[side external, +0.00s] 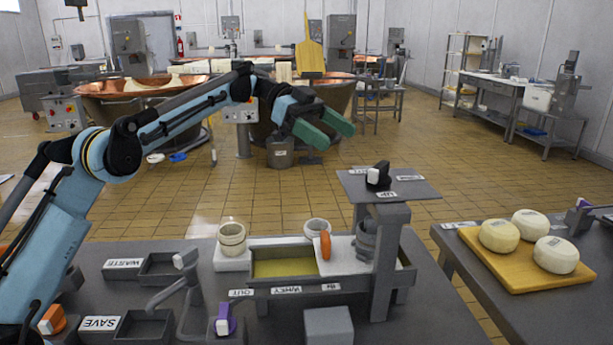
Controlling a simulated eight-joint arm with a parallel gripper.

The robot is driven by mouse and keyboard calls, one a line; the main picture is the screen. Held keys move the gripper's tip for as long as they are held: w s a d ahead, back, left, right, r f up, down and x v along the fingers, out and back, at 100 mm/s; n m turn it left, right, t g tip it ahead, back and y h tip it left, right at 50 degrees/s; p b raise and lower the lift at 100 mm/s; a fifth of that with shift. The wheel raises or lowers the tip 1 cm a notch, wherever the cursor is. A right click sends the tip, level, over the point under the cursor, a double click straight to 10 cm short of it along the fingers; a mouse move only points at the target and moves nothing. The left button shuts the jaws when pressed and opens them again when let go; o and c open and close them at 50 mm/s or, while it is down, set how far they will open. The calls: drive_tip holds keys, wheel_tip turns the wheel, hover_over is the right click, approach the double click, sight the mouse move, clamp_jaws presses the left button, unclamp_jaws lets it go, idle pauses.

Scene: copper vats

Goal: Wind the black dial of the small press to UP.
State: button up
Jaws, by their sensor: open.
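The small press (388,255) is a grey frame standing at the right end of the tray on the near bench. Its flat top plate (425,190) carries the black dial (382,172), which has a white mark on its left side as seen here. Small white labels surround the dial; the one just in front of it seems to read UP (391,195), and the others are too small to read. My gripper (337,138) has green fingers, open and empty, above and to the left of the dial, apart from it. Which label the dial points at is hard to tell.
Under the press, the tray (295,290) holds yellowish liquid, with white moulds (232,240) and an orange-handled thing (325,245) nearby. A grey tap (185,285) and bins labelled WASTE and SAVE stand left. Cheeses on a board (510,279) occupy the right table. Air around the dial looks clear.

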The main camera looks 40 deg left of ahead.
sight(378, 165)
drive_tip(key=x, duration=1.1)
drive_tip(key=shift+d+f, duration=0.15)
drive_tip(key=shift+c, duration=0.3)
drive_tip(key=c, duration=0.9)
drive_tip(key=n+t+y, duration=0.1)
drive_tip(key=n+t, duration=0.4)
drive_tip(key=shift+s+t+y, duration=0.1)
drive_tip(key=shift+t+y, duration=0.2)
drive_tip(key=shift+y, duration=0.1)
drive_tip(key=shift+n+t+y, duration=1.1)
drive_tip(key=shift+n+t, duration=0.3)
drive_tip(key=shift+n, duration=0.2)
drive_tip(key=o, duration=1)
drive_tip(key=shift+c, duration=0.2)
